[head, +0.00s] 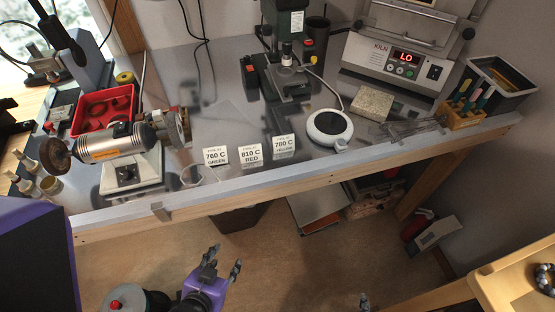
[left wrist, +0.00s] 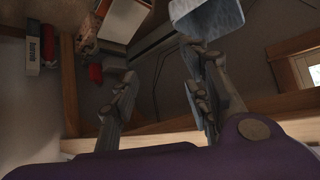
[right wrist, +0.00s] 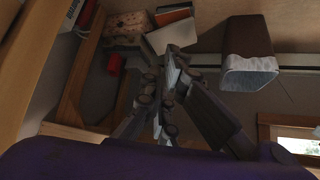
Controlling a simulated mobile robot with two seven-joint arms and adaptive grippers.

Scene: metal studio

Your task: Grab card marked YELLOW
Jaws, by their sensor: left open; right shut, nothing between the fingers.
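Three small white cards stand in a row near the front edge of the metal bench in the head view. The card marked YELLOW (head: 284,146), reading 780 C, is the rightmost. The RED card (head: 251,155) is in the middle and the GREEN card (head: 216,156) is on the left. My left gripper (head: 223,262) is open and empty, in front of and below the bench edge, apart from the cards; its fingers also show in the left wrist view (left wrist: 160,95). My right gripper (right wrist: 160,105) is shut and empty in the right wrist view; only a fingertip shows at the head view's bottom edge.
A bench grinder (head: 115,145) and red bin (head: 100,110) stand left of the cards. A round white device (head: 330,127) stands right of the YELLOW card. A drill press (head: 285,70) and kiln (head: 405,60) are behind. The bench edge (head: 330,172) lies between my grippers and the cards.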

